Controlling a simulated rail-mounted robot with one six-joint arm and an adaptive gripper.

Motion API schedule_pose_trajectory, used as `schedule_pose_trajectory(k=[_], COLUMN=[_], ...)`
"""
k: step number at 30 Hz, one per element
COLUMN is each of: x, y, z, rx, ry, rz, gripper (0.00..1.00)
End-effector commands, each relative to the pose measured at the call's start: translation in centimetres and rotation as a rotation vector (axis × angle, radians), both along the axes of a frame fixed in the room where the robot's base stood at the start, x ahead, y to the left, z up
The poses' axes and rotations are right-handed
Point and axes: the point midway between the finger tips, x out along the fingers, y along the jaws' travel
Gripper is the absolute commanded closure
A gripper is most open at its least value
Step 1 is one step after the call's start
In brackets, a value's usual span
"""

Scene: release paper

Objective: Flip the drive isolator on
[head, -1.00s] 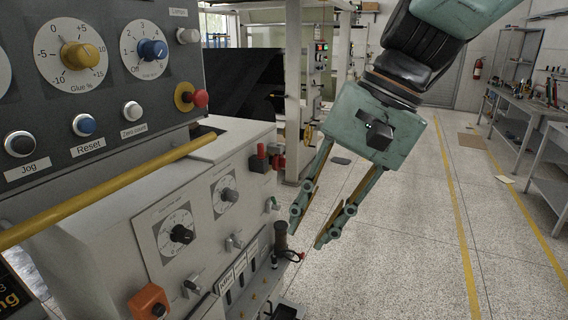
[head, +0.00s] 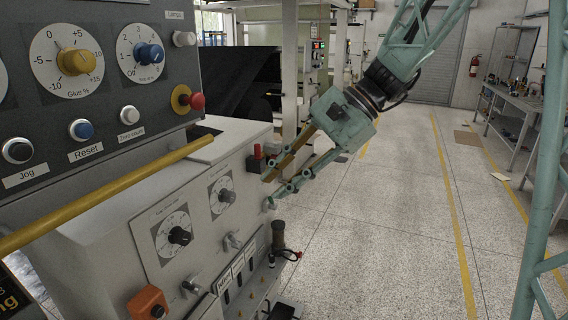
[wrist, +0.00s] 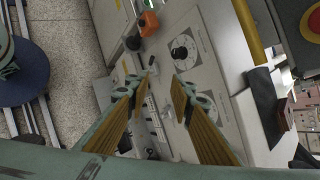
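A row of small labelled black switches (head: 238,279) is low on the pale machine front in the head view. One label (head: 224,282) seems to read "Main"; the others are too small to read, so I cannot tell which switch is the drive isolator. Metal toggle levers (head: 233,241) sit above the row. My gripper (head: 269,189) is open and empty, its fingertips close to the panel's right end, above and right of the row. In the wrist view the open fingers (wrist: 157,84) point at the panel, with a toggle lever (wrist: 152,66) just beyond them. Contact cannot be told.
Dark dials (head: 179,236) and an orange box (head: 149,302) are on the panel. A red-topped switch (head: 257,152) is near the upper finger. A dark cylinder (head: 278,235) stands below the gripper. A yellow rail (head: 120,183) crosses in front.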

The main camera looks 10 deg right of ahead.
Motion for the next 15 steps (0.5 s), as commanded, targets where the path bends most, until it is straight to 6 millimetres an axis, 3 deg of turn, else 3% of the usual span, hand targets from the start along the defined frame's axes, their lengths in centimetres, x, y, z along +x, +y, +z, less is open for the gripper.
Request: schedule_pose_trajectory(k=[15], x=[10.2], y=[-1.7], z=[-1.8], rx=[0.218], ry=[0.121], rz=[-0.183], gripper=[0.78])
